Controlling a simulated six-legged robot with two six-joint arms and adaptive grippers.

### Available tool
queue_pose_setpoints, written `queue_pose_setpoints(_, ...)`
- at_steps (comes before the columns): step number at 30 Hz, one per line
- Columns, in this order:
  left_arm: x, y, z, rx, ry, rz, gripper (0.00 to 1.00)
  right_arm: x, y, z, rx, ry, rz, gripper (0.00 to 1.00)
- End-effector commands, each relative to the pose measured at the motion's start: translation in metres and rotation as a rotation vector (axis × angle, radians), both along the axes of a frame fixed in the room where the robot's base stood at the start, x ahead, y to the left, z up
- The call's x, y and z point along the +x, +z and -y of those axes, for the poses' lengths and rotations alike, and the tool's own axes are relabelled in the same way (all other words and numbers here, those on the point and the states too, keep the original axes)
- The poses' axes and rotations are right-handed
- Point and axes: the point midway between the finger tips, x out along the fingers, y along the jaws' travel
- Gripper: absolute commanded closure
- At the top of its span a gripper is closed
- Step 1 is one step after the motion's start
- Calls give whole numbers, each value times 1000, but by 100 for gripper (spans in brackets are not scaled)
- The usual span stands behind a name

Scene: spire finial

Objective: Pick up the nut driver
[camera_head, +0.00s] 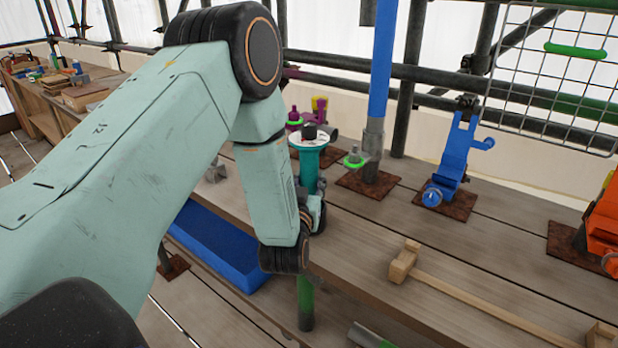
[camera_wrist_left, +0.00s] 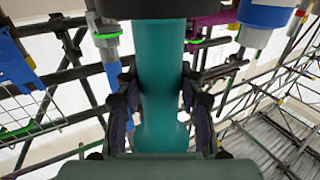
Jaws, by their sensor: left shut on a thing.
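The nut driver (camera_head: 308,170) appears to be the upright teal-handled tool at the bench, with a white disc and a dark knob at its top. My left gripper (camera_head: 314,208) is around its lower part, mostly hidden behind my left wrist. In the left wrist view the teal handle (camera_wrist_left: 162,75) fills the middle, with the dark fingers of the gripper (camera_wrist_left: 160,102) shut on it from both sides. I cannot tell whether its lower end touches the bench. My right gripper is in neither view.
The wooden bench (camera_head: 400,225) carries a blue pole (camera_head: 382,60) in a grey socket, a blue clamp (camera_head: 457,155), an orange device (camera_head: 603,225) and a long-handled mallet (camera_head: 405,262). A small green-ringed part (camera_head: 354,160) stands close right of the tool. A blue tray (camera_head: 215,245) lies below left.

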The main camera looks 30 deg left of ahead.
Motion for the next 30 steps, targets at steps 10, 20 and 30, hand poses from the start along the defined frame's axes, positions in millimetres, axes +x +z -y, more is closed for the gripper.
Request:
queue_pose_setpoints(10, 0, 0, -1, -1, 1, 1, 100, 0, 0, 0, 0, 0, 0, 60)
queue_pose_setpoints(20, 2, 5, -1, 1, 2, 9, 100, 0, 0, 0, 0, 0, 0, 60)
queue_pose_setpoints(30, 2, 58, -1, 0, 2, 14, 100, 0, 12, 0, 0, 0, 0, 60)
